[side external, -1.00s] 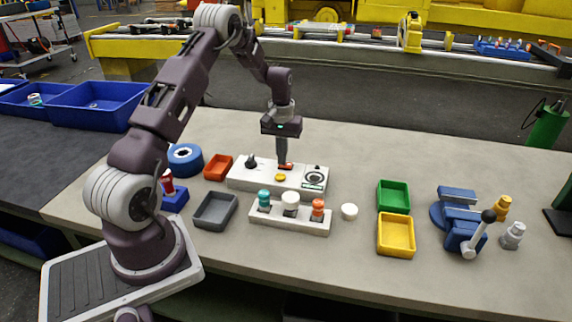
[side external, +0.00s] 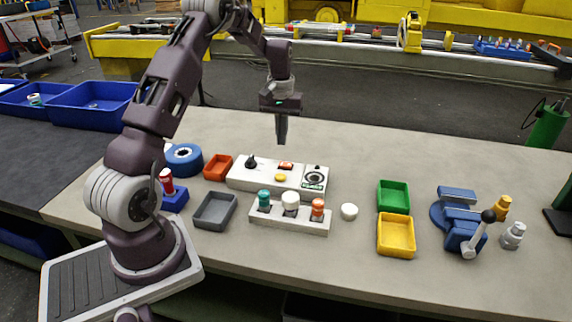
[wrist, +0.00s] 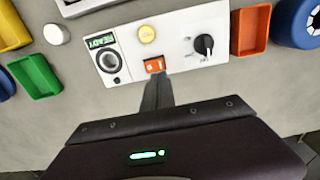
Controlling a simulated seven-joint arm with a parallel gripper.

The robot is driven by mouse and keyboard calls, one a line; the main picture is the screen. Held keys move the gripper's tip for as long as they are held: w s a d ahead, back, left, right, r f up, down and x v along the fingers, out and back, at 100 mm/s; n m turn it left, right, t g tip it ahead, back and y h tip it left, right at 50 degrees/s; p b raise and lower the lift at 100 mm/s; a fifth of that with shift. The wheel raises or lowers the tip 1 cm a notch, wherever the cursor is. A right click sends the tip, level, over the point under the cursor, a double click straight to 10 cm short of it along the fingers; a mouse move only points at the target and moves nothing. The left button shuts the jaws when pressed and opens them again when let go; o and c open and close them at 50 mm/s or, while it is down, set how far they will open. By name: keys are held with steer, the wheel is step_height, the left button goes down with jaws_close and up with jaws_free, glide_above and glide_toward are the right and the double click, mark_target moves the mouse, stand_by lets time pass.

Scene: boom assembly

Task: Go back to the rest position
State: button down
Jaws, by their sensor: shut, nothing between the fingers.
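My gripper (side external: 282,141) is shut and empty. It hangs pointing down in the air, above and behind the white control panel (side external: 240,181) on the bench. In the wrist view my gripper's fingers (wrist: 154,82) show shut, in line with the orange-red rocker switch (wrist: 154,65). The panel also carries a yellow button (wrist: 147,34), a black knob (wrist: 204,45) and a round dial beside a green "READY" label (wrist: 102,41). The fingers stand clear of the panel in the side view.
In front of the panel is a white rack (side external: 262,217) with teal, white and orange-topped pieces. A white disc (side external: 349,211), green bin (side external: 394,196), yellow bin (side external: 396,235) and blue vise (side external: 461,228) stand right. A grey tray (side external: 214,211), red bin (side external: 217,166) and blue roll (side external: 184,158) stand left.

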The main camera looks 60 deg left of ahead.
steer(key=s+d+r+m+t, duration=0.15)
steer(key=s+d+r, duration=0.25)
steer(key=d+r, duration=0.5)
steer(key=s+d+r+m+t, duration=0.1)
steer(key=s+d+r+m, duration=0.25)
steer(key=d+r, duration=0.55)
steer(key=s+d+m+t, duration=0.2)
steer(key=s+d, duration=0.3)
steer(key=s, duration=0.4)
steer(key=s+d+m+t, duration=0.1)
steer(key=s+d+m, duration=0.1)
steer(key=s+d, duration=0.6)
steer(key=n+g+y, duration=0.2)
steer(key=n+g, duration=0.1)
steer(key=n, duration=0.6)
glide_above(281, 164)
step_height(281, 164, down, 17)
step_height(281, 164, down, 5)
steer(key=shift+f, duration=0.7)
